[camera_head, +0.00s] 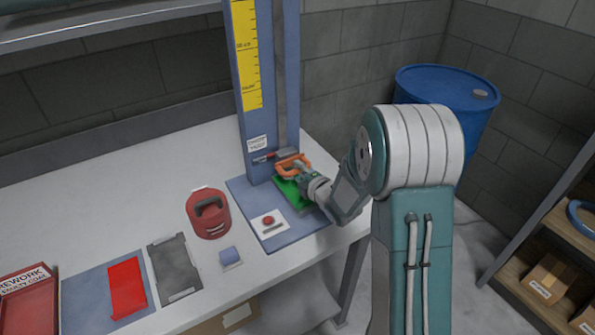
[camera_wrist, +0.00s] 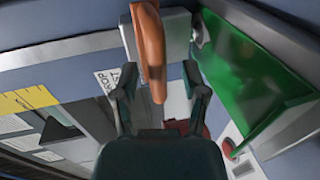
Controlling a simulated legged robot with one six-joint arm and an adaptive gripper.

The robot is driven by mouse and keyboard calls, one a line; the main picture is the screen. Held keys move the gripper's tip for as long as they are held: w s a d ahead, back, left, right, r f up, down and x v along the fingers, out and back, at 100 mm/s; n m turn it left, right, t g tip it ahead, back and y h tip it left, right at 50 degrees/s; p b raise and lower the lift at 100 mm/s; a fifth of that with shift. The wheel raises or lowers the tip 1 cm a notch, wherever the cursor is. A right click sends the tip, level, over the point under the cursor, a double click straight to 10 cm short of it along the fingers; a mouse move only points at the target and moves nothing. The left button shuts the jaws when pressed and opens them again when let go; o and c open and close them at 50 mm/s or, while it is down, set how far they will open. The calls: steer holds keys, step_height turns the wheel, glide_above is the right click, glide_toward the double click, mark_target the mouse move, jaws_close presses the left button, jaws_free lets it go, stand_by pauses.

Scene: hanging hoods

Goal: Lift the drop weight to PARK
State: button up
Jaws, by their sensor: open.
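A blue drop tower (camera_head: 243,120) stands on the bench with a yellow scale (camera_head: 247,55) on its left post; the scale's labels are too small to read. An orange handle (camera_head: 292,163) sits low at the tower, above a green pad (camera_head: 290,190); it appears to belong to the drop weight, whose body I cannot make out. My gripper (camera_head: 305,178) is at the handle. In the wrist view my gripper (camera_wrist: 158,82) is open, its fingers on either side of the orange handle (camera_wrist: 150,50), with no clear contact. The green pad (camera_wrist: 250,75) is at right there.
A red button (camera_head: 268,221) is on the tower's base plate. A red object with a dark handle (camera_head: 208,213), a grey plate (camera_head: 175,268), a red panel (camera_head: 128,287) and a red rework tray (camera_head: 28,300) lie to the left. A blue barrel (camera_head: 445,95) stands behind my arm.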

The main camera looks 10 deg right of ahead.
steer(key=shift+w+a+f, duration=0.1)
steer(key=shift+w+a, duration=0.15)
steer(key=shift+w, duration=0.2)
steer(key=shift+a, duration=0.35)
steer(key=shift+c, duration=0.6)
jaws_close()
steer(key=shift+d, duration=0.1)
